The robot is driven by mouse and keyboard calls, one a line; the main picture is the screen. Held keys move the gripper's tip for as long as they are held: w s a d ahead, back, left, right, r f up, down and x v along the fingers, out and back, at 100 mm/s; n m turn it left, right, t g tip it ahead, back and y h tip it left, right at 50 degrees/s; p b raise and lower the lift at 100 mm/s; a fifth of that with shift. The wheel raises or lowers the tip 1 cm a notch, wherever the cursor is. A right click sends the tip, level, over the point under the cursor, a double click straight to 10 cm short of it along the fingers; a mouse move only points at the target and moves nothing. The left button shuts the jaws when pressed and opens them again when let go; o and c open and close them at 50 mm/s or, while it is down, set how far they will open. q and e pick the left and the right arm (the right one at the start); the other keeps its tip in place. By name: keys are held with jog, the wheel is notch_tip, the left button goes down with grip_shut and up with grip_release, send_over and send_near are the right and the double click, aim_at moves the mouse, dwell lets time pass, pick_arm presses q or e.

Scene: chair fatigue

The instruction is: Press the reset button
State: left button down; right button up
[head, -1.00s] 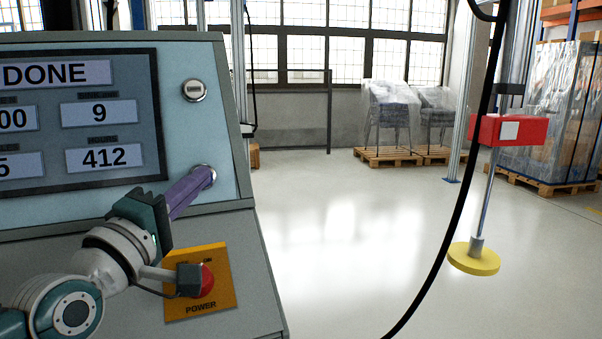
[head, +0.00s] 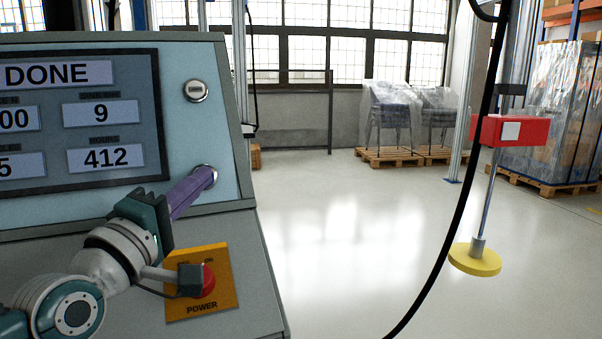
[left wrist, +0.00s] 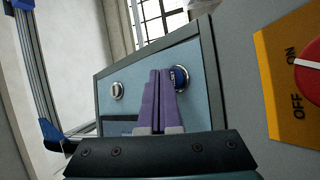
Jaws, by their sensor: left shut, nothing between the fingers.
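My left gripper (head: 203,179) reaches over the control panel (head: 222,133) with its purple fingers shut and empty. Its tips are at the lower round button (head: 212,171), whose metal ring shows around them. In the left wrist view the fingertips (left wrist: 160,73) overlap the left side of this button, which is blue (left wrist: 181,77). I cannot tell whether they touch it. A second round button with a silver ring (head: 195,90) is higher on the panel; it also shows in the left wrist view (left wrist: 117,90). I cannot read either label. My right gripper is not in view.
The screen (head: 83,125) reads DONE, 9 and 412. A red power knob (head: 208,281) on a yellow plate (head: 224,261) is below my left wrist. A black cable (head: 453,235) hangs before a red block (head: 483,132) on a rod with a yellow disc (head: 474,262).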

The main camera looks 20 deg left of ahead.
pick_arm(q)
jog(key=shift+w+f, duration=0.1)
dwell(0.4)
jog(key=shift+w+a+b, duration=0.25)
jog(key=shift+b, duration=0.1)
jog(key=shift+w+a+f+b, duration=0.15)
jog(key=shift+w+a+b, duration=0.1)
jog(key=shift+b, duration=0.1)
dwell(0.5)
jog(key=shift+s, duration=0.1)
jog(key=shift+s+d+r+p, duration=0.2)
jog(key=shift+d+r+p, duration=0.1)
jog(key=shift+p, duration=0.3)
jog(key=shift+s+d, duration=0.2)
jog(key=shift+s, duration=0.1)
